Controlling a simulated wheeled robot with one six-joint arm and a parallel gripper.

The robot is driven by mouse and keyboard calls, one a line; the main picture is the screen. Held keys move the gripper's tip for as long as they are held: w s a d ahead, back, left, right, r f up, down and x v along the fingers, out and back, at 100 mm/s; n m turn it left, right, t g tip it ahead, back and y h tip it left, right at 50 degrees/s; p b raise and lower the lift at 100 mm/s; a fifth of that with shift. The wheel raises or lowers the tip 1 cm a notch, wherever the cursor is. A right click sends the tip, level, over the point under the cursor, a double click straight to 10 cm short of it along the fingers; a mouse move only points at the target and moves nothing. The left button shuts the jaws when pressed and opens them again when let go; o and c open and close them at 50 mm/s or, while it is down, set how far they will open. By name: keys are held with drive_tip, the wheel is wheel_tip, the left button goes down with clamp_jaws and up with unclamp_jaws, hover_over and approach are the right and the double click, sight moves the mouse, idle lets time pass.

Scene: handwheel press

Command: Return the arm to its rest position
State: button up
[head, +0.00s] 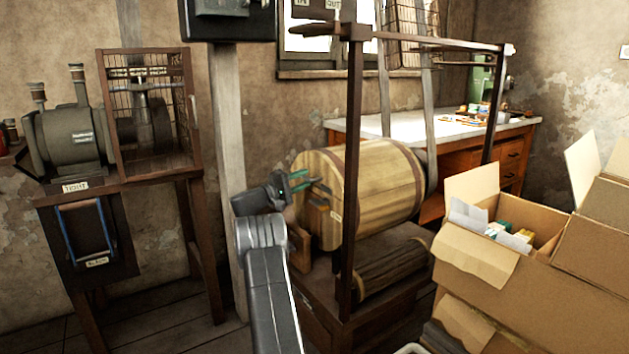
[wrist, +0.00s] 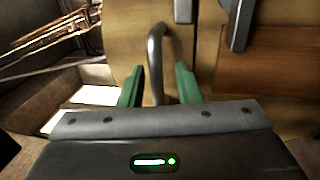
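My gripper (head: 301,181) is in front of the flat end of a wooden drum (head: 375,185) in the head view. Its green fingers stand apart in the wrist view (wrist: 160,85). A curved dark metal handle (wrist: 156,50) shows between the fingers, with a gap on each side of it. The handle rises from wooden boards (wrist: 210,55), and I cannot tell whether either finger touches it. My arm reaches up from the bottom middle of the head view.
A dark metal frame post (head: 352,200) stands just right of my gripper. A pale wooden post (head: 228,150) stands to its left. A caged machine (head: 150,120) is at the far left. Open cardboard boxes (head: 545,300) fill the lower right. A workbench (head: 450,130) is behind the drum.

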drive_tip(key=p+v, duration=0.2)
drive_tip(key=v, duration=1)
drive_tip(key=b+x, duration=0.2)
drive_tip(key=x, duration=1.1)
drive_tip(key=shift+w+d+b, duration=0.2)
drive_tip(key=shift+d+b, duration=0.2)
drive_tip(key=shift+r+p, duration=0.4)
drive_tip(key=shift+r, duration=0.1)
drive_tip(key=shift+w+a+r+n, duration=0.1)
drive_tip(key=shift+a+r+n, duration=0.15)
drive_tip(key=shift+n, duration=0.25)
